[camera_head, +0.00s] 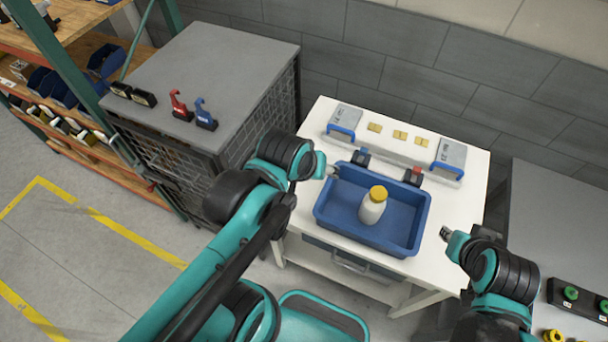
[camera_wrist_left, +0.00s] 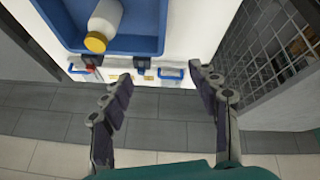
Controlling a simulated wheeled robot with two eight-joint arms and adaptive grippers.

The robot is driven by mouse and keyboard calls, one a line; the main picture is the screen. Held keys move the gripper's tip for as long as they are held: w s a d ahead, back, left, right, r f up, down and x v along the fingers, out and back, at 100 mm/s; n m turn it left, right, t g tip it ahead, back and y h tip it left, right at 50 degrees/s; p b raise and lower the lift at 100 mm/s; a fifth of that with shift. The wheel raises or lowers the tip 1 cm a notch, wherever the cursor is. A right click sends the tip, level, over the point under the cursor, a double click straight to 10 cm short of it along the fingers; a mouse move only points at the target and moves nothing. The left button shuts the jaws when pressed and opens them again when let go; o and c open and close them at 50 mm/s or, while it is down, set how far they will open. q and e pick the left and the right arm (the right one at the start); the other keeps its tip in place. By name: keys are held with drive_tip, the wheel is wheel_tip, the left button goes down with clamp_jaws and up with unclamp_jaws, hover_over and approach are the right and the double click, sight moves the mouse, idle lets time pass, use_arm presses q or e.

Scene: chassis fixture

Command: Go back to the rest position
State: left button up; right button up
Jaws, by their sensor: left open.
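My left gripper (camera_head: 332,172) is at the left end of the white table, close to the blue tray's upper left corner. In the left wrist view its two fingers (camera_wrist_left: 162,78) stand wide apart with nothing between them. My right gripper (camera_head: 446,234) is just right of the tray, over the table's right side; it is too small to tell whether it is open.
A white fixture with yellow squares (camera_head: 400,135) and grey blue-handled blocks lies along the table's back. A grey-topped mesh cabinet (camera_head: 215,55) with red and blue clamps stands left. Wooden shelving (camera_head: 75,30) is beyond it. A grey bench (camera_head: 560,215) is at right.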

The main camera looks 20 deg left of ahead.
use_arm(q)
drive_tip(key=s+a+m, duration=0.1)
drive_tip(key=s+a+f+m+t, duration=0.1)
drive_tip(key=m, duration=0.1)
drive_tip(key=shift+f, duration=0.15)
wheel_tip(320, 180, down, 12)
drive_tip(key=b, duration=1.2)
drive_tip(key=shift+f, duration=0.15)
idle(0.7)
